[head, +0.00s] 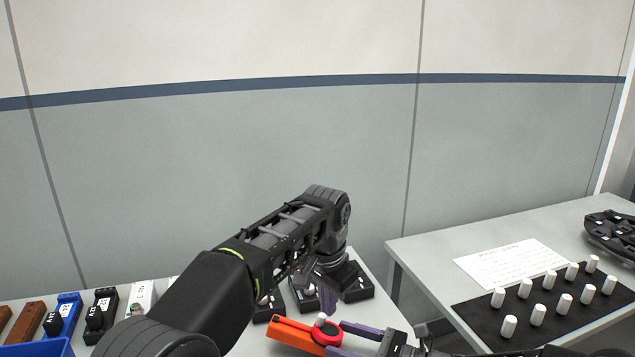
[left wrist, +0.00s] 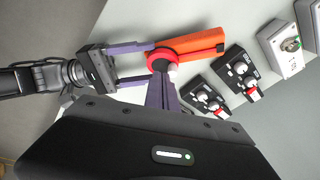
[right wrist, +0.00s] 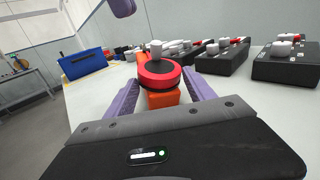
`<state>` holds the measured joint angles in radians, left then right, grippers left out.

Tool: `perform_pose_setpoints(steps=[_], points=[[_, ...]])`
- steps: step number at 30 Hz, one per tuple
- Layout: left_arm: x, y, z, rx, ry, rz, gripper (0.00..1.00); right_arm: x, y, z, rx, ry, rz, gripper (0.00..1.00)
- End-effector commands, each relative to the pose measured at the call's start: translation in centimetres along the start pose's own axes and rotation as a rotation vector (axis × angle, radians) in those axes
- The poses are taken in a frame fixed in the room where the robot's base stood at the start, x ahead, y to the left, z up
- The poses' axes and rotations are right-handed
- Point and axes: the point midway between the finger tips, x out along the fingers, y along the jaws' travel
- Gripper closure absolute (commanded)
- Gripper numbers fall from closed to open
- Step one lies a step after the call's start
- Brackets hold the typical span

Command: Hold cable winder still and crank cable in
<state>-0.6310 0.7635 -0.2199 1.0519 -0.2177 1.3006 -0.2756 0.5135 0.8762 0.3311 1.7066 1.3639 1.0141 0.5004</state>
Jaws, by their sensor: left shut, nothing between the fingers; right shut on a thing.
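The cable winder has an orange body (head: 290,337) with a red-rimmed black disc (right wrist: 159,76) and a white crank knob (right wrist: 155,48) standing on the disc. It also shows in the left wrist view (left wrist: 195,42). My right gripper (head: 345,338) is shut on the orange body at the disc end, one purple finger on each side. My left gripper (head: 327,302) is shut and empty. Its purple fingertips point down near the disc and knob. In the right wrist view the left fingertip (right wrist: 122,8) is above and left of the knob, apart from it.
Several black boxes (head: 358,282) with white knobs stand behind the winder. Coloured devices (head: 102,310) and a blue bin (head: 40,348) are at left, partly behind my left arm. A side table at right holds a black mat (head: 540,325) with white pegs and a paper sheet (head: 510,263).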

Motion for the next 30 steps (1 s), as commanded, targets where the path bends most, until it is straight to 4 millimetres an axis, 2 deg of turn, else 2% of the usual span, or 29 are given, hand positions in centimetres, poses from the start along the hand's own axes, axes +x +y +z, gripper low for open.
perform_pose_setpoints(steps=[1, 5, 16, 23, 30], points=[[-0.9, 0.7, -0.5, 0.002, 0.007, -0.002, 1.0, -0.1, 0.0, -0.2, 0.002, 0.003, -0.002, 0.89], [-2.1, 1.5, -0.9, 0.001, 0.012, 0.0, 1.0, -0.1, 0.0, -0.2, 0.002, 0.003, -0.001, 0.89], [-2.1, 1.5, -0.9, 0.0, 0.011, 0.001, 1.0, -0.1, 0.0, -0.1, 0.002, 0.002, -0.001, 0.89], [-0.8, 1.5, -0.1, 0.0, 0.01, 0.001, 1.0, 0.0, 0.0, -0.1, 0.002, 0.002, -0.001, 0.89], [1.9, 1.5, 1.3, 0.0, 0.01, 0.002, 1.0, 0.0, 0.0, -0.1, 0.002, 0.002, 0.0, 0.89]])
